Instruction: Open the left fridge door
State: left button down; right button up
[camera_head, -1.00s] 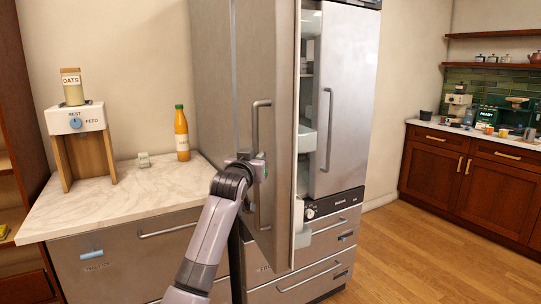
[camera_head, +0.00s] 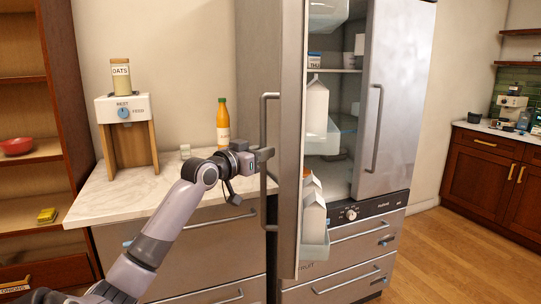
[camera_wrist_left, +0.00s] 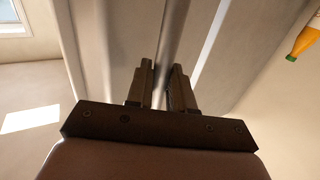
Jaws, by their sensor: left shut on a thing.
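The left fridge door (camera_head: 291,130) is a tall steel panel standing wide open, seen nearly edge-on in the head view. Its long vertical bar handle (camera_head: 264,190) faces left. My left gripper (camera_head: 266,154) is shut on this handle around its middle. In the left wrist view, the two fingers (camera_wrist_left: 160,88) sit on either side of the handle bar (camera_wrist_left: 176,40). Inside the fridge, shelves and cartons (camera_head: 316,105) show in the door bins. The right fridge door (camera_head: 392,105) is closed. My right gripper is not in view.
A marble counter (camera_head: 140,190) left of the fridge holds an orange bottle (camera_head: 223,122) and a dispenser (camera_head: 124,110) with an oats jar (camera_head: 121,78). The bottle stands close behind my left wrist. Open wood floor (camera_head: 440,255) lies to the right.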

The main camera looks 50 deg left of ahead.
pick_arm(q)
jog(key=shift+s+a+r, duration=0.25)
jog(key=shift+s+a, duration=0.05)
jog(key=shift+a, duration=0.25)
jog(key=shift+s+a+r, duration=0.25)
jog(key=shift+s+a, duration=0.05)
jog(key=shift+a, duration=0.25)
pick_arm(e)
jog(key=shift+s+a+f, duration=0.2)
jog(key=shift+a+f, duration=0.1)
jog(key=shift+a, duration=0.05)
pick_arm(q)
jog(key=shift+h, duration=0.3)
jog(key=c, duration=1.1)
grip_release()
jog(key=shift+w+f, duration=0.1)
jog(key=shift+w, duration=0.1)
jog(key=s+d+b, duration=0.1)
jog(key=s+b, duration=0.1)
jog(key=s, duration=0.4)
jog(key=shift+s+f, duration=0.3)
jog(key=shift+s, duration=0.05)
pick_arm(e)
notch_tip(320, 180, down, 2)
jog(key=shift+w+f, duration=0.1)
